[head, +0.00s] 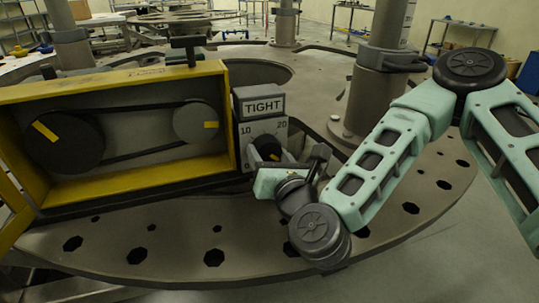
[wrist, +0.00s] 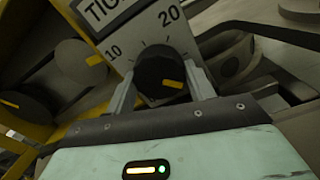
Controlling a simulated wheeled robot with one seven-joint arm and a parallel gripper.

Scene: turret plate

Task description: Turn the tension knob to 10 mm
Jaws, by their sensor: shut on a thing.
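The tension knob (wrist: 156,70) is black and round with a yellow pointer mark, and it also shows in the head view (head: 266,148). Its mark points to the lower right in the wrist view, away from the printed 10 and 20. The grey scale plate (wrist: 137,37) carries 10 on the left and 20 at upper right. The sign (head: 263,106) above reads TIGHT. My gripper (wrist: 162,82) is shut on the knob, one finger at each side. In the head view my gripper's body hides the knob's lower part.
A yellow-framed housing (head: 130,184) left of the knob holds a large dark pulley (head: 65,140), a smaller grey pulley (head: 195,122) and a belt. Both pulleys have yellow marks. The round turret plate (head: 185,237) with holes lies below. A post (head: 375,95) stands behind my arm.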

